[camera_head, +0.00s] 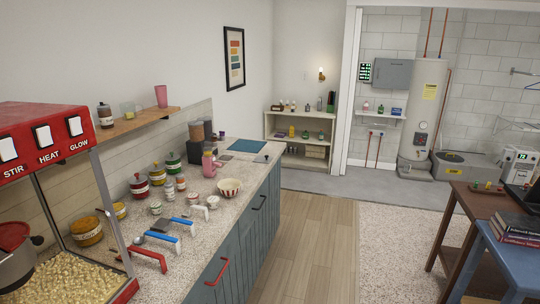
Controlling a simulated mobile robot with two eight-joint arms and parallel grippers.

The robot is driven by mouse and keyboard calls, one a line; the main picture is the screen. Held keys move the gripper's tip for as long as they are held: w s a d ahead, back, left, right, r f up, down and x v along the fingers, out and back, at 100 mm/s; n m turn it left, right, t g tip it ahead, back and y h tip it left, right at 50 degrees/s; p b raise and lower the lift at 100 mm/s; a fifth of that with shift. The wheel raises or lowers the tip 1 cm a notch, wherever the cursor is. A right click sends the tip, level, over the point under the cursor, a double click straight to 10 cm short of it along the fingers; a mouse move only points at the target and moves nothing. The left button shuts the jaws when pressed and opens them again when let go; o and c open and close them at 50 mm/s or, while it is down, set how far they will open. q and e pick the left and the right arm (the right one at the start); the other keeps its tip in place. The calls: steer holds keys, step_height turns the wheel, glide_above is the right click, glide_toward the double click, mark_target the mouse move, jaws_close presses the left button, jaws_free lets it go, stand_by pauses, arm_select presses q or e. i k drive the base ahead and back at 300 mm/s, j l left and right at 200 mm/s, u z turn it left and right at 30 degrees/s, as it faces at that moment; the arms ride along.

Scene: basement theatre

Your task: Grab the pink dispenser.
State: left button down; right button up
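A pink dispenser (208,166) stands upright on the speckled counter (232,203), toward its far part and near the wall side. It is small in view, with a part sticking out to its right. Dark and brown cylinders stand close behind it. Neither of my grippers shows in the head view, and nothing is seen touching the dispenser.
A striped bowl (229,187), several lidded jars and red- and blue-handled tools lie on the counter nearer me. A popcorn machine (45,140) fills the left. A pink cup (161,96) stands on the wall shelf (140,124). The wooden floor (310,235) beside the counter is clear.

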mark_target(208, 166)
steer(key=i+l+z, duration=0.25)
steer(key=i, duration=0.45)
steer(key=i+l+z, duration=0.2)
steer(key=i, duration=0.55)
steer(key=i+u, duration=0.3)
steer(key=i+l+u, duration=0.1)
steer(key=i+u, duration=0.2)
steer(key=i, duration=0.25)
steer(key=i+l+u, duration=0.2)
steer(key=i+u, duration=0.15)
steer(key=i, duration=0.05)
